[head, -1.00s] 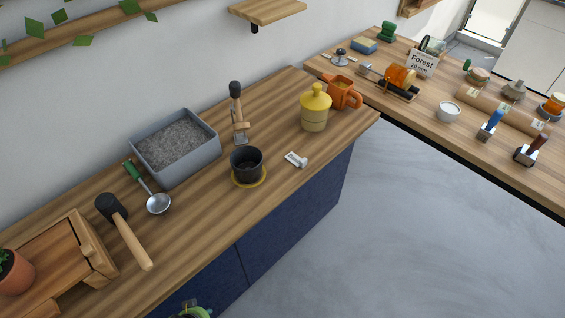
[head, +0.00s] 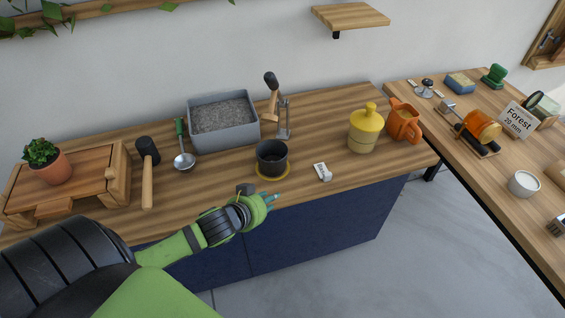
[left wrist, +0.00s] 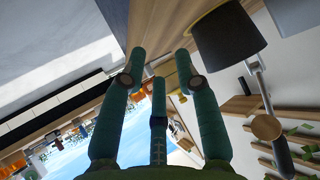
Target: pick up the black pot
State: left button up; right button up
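The black pot (head: 272,152) stands upright on a yellow round mat (head: 261,175) near the front edge of the wooden counter. It looks empty. My left gripper (head: 270,199) is in front of and below the pot, close to the counter's front edge and apart from the pot. In the left wrist view its teal fingers (left wrist: 160,68) are spread with nothing between them. The pot (left wrist: 228,36) shows there at the upper right, beyond the fingers. My right gripper is in neither view.
Behind the pot are a grey tray of dark granules (head: 222,118) and a metal stand with a handled tool (head: 284,118). A small white labelled item (head: 322,172) lies to its right, then a yellow jar (head: 366,130). A ladle (head: 184,160) and mallet (head: 148,165) lie left.

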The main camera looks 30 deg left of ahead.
pick_arm(q)
jog(key=w+a+r+t, duration=0.1)
jog(key=w, duration=0.1)
jog(key=w+a+r+h, duration=0.1)
jog(key=r, duration=0.1)
jog(key=w+a+r+t, duration=0.1)
jog(key=w+a, duration=0.1)
jog(key=shift+w+a+r+m+t+h, duration=0.1)
jog(key=shift+w+r+m+t+h, duration=0.2)
jog(key=shift+w+r+m+h, duration=0.1)
jog(key=shift+w+a+r, duration=0.1)
jog(key=shift+w+r, duration=0.05)
jog(key=shift+w, duration=0.5)
jog(key=shift+p+x, duration=0.3)
jog(key=shift+x, duration=2.75)
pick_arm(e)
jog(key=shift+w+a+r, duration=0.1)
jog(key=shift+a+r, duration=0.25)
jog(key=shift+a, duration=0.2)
pick_arm(q)
jog(key=shift+s, duration=0.1)
grip_shut()
